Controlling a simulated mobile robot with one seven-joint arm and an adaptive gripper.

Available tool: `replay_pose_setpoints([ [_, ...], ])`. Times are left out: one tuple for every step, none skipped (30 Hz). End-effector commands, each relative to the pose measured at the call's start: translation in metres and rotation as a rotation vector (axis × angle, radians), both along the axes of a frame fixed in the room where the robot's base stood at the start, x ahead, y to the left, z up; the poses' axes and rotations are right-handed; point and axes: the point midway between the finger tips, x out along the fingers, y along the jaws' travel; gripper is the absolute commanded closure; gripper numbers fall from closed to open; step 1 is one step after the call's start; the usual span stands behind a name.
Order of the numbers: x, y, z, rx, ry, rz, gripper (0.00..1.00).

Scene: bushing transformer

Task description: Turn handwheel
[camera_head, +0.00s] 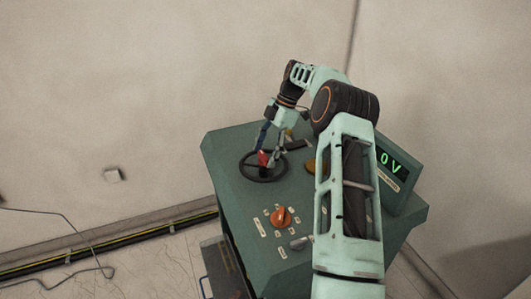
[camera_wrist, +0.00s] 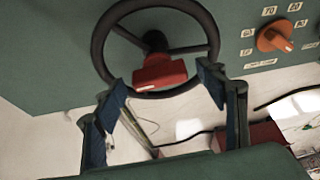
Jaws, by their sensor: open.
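The black handwheel (camera_head: 241,168) lies on the sloped green top of a control console, and a red block (camera_head: 263,158) sits on it. In the wrist view the handwheel (camera_wrist: 98,45) has spokes and a dark hub, and the red block (camera_wrist: 160,73) is at its near side. My gripper (camera_head: 269,148) reaches down over the wheel's upper part. In the wrist view my gripper (camera_wrist: 162,88) is open, with one blue-padded finger either side of the red block and nothing held. The right fingertip is close to the rim; I cannot tell whether it touches.
An orange knob (camera_head: 281,217) with small labels is on the console (camera_head: 228,150), nearer than the wheel. It also shows in the wrist view (camera_wrist: 275,38). A green "0 V" display (camera_head: 391,162) stands at right. A yellow-striped cable channel (camera_head: 110,247) runs along the floor.

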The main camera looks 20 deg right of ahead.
Motion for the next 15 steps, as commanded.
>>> replay_pose_setpoints([
  [0.000,0.000,0.000,0.000,0.000,0.000,0.35],
  [0.000,0.000,0.000,0.000,0.000,0.000,0.35],
  [0.000,0.000,0.001,0.000,-0.001,0.000,0.35],
  [0.000,-0.001,0.002,0.000,-0.001,0.000,0.35],
  [0.001,-0.001,0.004,0.000,-0.002,-0.001,0.35],
  [0.001,-0.003,0.007,-0.001,-0.002,-0.001,0.35],
  [0.001,-0.004,0.010,0.000,-0.002,-0.001,0.35],
  [0.002,-0.006,0.014,-0.001,-0.003,-0.001,0.35],
  [0.002,-0.008,0.020,-0.001,-0.003,-0.001,0.35],
  [0.002,-0.010,0.025,-0.001,-0.004,-0.002,0.35],
  [0.002,-0.012,0.029,-0.001,-0.004,-0.002,0.35],
  [0.003,-0.014,0.034,-0.001,-0.004,-0.002,0.35],
  [0.003,-0.016,0.039,-0.001,-0.003,-0.001,0.35],
  [0.003,-0.018,0.043,-0.001,-0.003,-0.001,0.35],
  [0.003,-0.020,0.048,-0.001,-0.003,-0.001,0.35],
])
